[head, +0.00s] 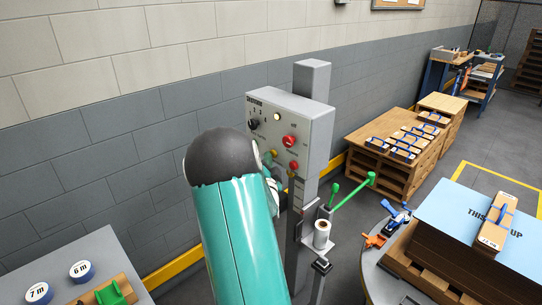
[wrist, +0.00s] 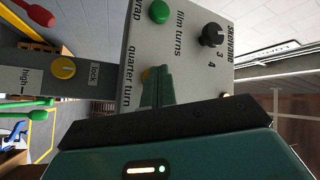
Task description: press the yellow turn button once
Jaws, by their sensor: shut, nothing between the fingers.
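A grey control box (head: 305,120) stands on a post. In the wrist view its panel (wrist: 187,55) fills the middle, with a yellow button (wrist: 147,74) beside the words "quarter turn". My shut fingers (wrist: 158,78) are in front of this button and hide most of it. The tips look very close to the panel, but I cannot tell whether they touch the button. In the head view my teal arm hides the lower left of the box, and my gripper (head: 269,178) shows only in part behind it.
A green button (wrist: 159,11) and a black knob (wrist: 213,36) are on the same panel. A yellow lock knob (wrist: 64,68) is on the post. Red buttons (head: 289,141) face out on the box. Green-ended levers (head: 371,179) and a round table with a blue-topped stack (head: 470,215) stand at right.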

